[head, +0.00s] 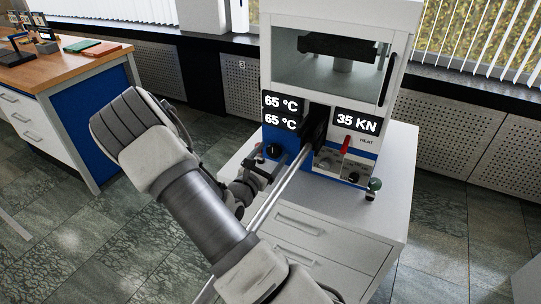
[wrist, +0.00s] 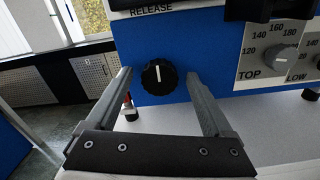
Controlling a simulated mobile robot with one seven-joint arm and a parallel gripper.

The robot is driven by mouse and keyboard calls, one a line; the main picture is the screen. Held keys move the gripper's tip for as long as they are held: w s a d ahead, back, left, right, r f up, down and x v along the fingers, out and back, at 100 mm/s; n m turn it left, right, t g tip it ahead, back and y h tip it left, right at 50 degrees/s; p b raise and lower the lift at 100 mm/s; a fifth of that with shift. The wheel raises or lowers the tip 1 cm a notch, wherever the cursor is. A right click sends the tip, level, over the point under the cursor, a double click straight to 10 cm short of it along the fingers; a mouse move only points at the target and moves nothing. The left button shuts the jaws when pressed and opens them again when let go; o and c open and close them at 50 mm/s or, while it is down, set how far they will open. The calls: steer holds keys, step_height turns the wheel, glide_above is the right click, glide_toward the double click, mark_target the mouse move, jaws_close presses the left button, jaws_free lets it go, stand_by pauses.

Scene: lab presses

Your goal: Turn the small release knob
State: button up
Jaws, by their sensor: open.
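The small release knob (wrist: 159,76) is black and round with a white pointer line that stands nearly upright. It sits on the blue front panel of the press, below the word RELEASE in the wrist view. In the head view the knob (head: 273,151) shows on the left of the press (head: 337,85). My gripper (wrist: 160,84) is open, with one finger on each side of the knob and clear gaps to both. Nothing is held. In the head view my gripper (head: 265,172) is in front of the blue panel, partly hidden by my arm.
The press stands on a white cabinet (head: 390,178). A wooden-topped desk (head: 75,66) is at the left.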

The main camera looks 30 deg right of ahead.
jaws_close()
stand_by(0.3)
